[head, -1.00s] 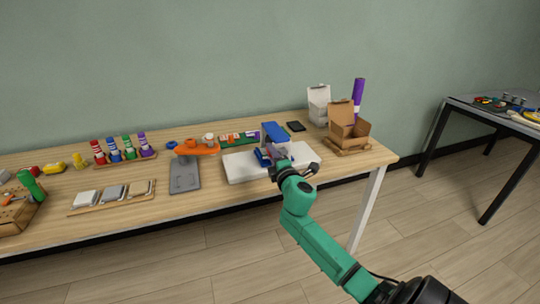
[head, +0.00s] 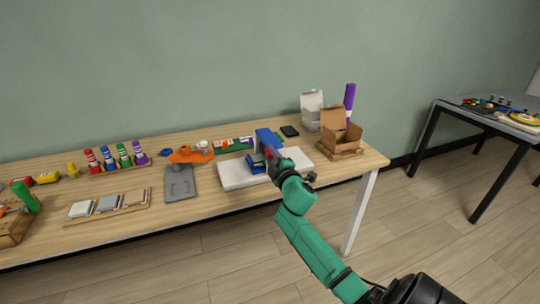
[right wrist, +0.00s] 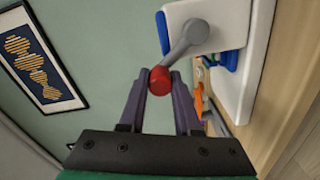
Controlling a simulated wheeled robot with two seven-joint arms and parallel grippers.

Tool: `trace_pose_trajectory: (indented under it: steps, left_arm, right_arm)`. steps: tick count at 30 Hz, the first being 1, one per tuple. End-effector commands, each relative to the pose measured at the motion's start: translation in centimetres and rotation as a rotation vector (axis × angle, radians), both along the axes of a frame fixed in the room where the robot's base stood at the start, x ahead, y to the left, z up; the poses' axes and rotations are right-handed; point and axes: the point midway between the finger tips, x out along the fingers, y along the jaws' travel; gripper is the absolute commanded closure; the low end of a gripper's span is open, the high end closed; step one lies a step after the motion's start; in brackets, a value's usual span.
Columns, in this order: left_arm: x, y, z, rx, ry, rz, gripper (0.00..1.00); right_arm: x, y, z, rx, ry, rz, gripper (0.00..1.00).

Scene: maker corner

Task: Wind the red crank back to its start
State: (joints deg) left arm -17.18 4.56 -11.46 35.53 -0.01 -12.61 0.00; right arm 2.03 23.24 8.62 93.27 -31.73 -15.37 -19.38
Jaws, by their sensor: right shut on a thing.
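The red crank knob (right wrist: 160,80) shows in the right wrist view, on the end of a grey crank arm (right wrist: 185,43). My right gripper (right wrist: 161,84) is shut on the red knob, with one finger on each side of it. In the head view my right gripper (head: 274,160) is at the blue crank device (head: 268,137), which stands on a white base board (head: 235,175). The gripper hides most of the crank there. My left gripper is in neither view.
A cardboard box (head: 340,134) and a white carton (head: 312,109) stand right of the device. An orange piece (head: 190,155) and a grey plate (head: 180,182) lie to its left. A framed picture (right wrist: 38,62) hangs on the wall.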

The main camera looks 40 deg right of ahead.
Motion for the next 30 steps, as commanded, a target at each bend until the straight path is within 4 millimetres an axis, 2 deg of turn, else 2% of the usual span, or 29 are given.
trace_pose_trajectory:
  steps: [5, 6, 7, 8, 17, 20, 23, 26, 30]
  left_arm:
    - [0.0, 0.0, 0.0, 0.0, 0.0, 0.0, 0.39]
    - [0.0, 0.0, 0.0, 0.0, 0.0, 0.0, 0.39]
    - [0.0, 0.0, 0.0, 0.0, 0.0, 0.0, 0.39]
    - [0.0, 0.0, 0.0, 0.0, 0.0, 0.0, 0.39]
    - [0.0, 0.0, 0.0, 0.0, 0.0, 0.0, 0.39]
    - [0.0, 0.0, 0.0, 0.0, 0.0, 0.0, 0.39]
    - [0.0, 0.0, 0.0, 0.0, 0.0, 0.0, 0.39]
    - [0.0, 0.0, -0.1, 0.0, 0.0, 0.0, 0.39]
    - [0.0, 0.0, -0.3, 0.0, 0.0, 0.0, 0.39]
  right_arm:
    - [0.0, -0.1, 0.0, -0.002, 0.0, -0.001, 1.0]
    - [0.0, -0.1, 0.0, -0.003, 0.0, -0.001, 0.57]
    - [0.0, -0.1, 0.0, -0.003, 0.0, -0.001, 0.45]
    - [0.0, -0.1, 0.0, -0.003, 0.0, -0.001, 0.38]
    - [0.0, 0.0, 0.0, -0.003, 0.001, 0.0, 0.38]
    - [-0.6, 0.2, -0.1, -0.002, 0.003, 0.001, 0.38]
    - [-2.0, 0.7, -0.2, -0.002, 0.004, 0.001, 0.38]
    - [-4.3, 1.5, -0.2, -0.003, 0.005, 0.001, 0.38]
    - [-8.2, 2.8, -0.2, 0.0, 0.006, 0.0, 0.38]
